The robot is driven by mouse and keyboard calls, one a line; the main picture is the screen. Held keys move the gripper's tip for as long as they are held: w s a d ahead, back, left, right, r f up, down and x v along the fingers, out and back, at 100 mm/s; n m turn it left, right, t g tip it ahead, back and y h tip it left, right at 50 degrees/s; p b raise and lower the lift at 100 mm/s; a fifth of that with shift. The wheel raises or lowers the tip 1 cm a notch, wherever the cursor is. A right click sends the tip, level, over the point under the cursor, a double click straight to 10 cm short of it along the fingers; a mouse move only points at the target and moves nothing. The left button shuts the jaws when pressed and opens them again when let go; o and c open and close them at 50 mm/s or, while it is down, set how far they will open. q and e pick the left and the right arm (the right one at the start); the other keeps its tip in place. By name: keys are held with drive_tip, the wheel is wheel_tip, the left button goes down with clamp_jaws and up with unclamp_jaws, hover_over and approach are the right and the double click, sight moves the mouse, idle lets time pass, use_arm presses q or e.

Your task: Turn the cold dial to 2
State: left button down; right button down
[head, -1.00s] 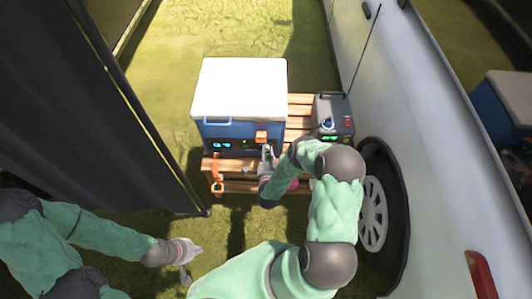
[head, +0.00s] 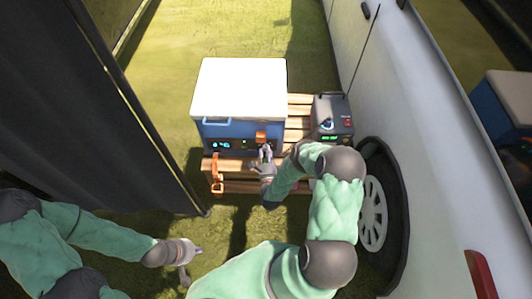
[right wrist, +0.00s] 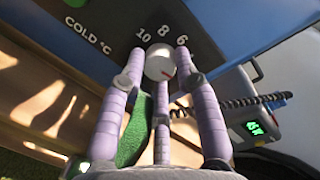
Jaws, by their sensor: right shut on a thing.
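The blue cooler (head: 235,135) with a white lid (head: 240,88) stands on a wooden slatted platform. In the right wrist view, the round pale cold dial (right wrist: 158,60) is on its dark panel, beside the printed "COLD °C" and the numbers 10, 8 and 6. A short red mark on the dial points toward the lower right. My right gripper (head: 265,152) is shut on the dial, with its fingers (right wrist: 160,65) around it. The gripper hides the dial in the head view. My left gripper (head: 190,262) is open and empty, low over the grass.
A grey power box (head: 332,118) with a coiled cord stands right of the cooler. The white vehicle (head: 440,150) and its wheel (head: 373,212) are close on the right. A dark panel (head: 75,100) borders the left. An orange strap (head: 217,175) hangs at the platform (head: 236,165).

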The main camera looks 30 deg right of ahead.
drive_tip(key=shift+d+m, duration=0.3)
drive_tip(key=shift+d, duration=0.05)
drive_tip(key=c, duration=0.9)
unclamp_jaws()
drive_tip(key=shift+s, duration=0.1)
drive_tip(key=shift+a, duration=0.15)
drive_tip(key=shift+s+a, duration=0.25)
drive_tip(key=shift+s, duration=0.15)
drive_tip(key=v, duration=1.1)
drive_tip(key=shift+d, duration=0.1)
